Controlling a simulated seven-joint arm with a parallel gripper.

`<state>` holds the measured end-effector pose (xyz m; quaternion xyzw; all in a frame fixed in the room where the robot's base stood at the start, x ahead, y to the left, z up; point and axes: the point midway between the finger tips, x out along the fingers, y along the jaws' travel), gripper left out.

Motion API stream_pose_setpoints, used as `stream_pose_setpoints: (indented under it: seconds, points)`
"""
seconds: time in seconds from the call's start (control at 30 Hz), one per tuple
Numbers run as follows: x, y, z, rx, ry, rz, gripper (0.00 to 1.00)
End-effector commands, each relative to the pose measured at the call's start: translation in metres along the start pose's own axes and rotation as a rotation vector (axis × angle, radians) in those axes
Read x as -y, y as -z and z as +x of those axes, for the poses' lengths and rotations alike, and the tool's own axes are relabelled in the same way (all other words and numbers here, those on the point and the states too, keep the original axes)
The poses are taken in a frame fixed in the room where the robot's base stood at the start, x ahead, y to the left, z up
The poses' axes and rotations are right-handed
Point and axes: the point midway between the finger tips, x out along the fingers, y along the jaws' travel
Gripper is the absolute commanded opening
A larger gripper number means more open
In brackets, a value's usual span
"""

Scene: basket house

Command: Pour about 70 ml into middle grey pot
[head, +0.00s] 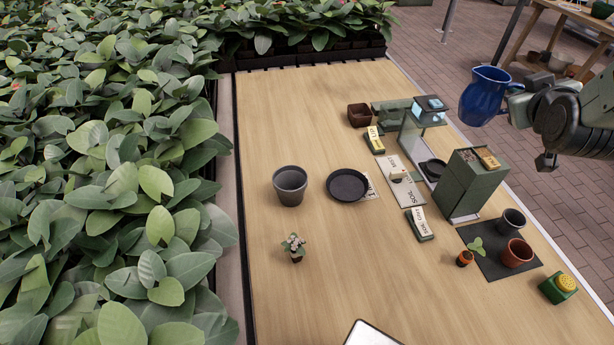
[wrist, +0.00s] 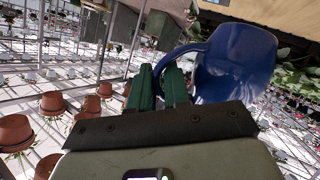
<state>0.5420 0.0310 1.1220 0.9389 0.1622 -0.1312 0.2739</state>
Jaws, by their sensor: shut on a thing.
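A blue jug (head: 484,97) is in the air at the upper right of the head view, beyond the right edge of the table. My gripper (head: 516,103) is shut on its handle and holds it roughly upright. In the wrist view the green fingers (wrist: 160,88) close on the handle and the jug (wrist: 235,62) shows at the upper right. Its contents are hidden. A grey pot (head: 290,187) stands upright on the middle left of the wooden table, well left of the jug and apart from it. Its inside looks dark.
A black saucer (head: 347,187) lies right of the grey pot. Green boxes and a scale-like device (head: 427,112) stand along the table's right side. A small dark pot (head: 511,221) and a terracotta pot (head: 517,253) stand on a dark mat. A small plant (head: 294,246) stands nearer. Dense foliage borders the left.

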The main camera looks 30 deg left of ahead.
Motion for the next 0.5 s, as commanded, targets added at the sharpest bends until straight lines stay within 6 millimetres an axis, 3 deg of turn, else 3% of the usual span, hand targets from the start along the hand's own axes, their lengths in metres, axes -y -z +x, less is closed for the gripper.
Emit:
stream_pose_setpoints:
  seconds: [0.27,0.5]
  points:
    - [0.019,0.045,0.052,-0.061,0.1,-0.042,0.0]
    - [0.073,0.072,0.112,-0.155,0.268,-0.111,0.0]
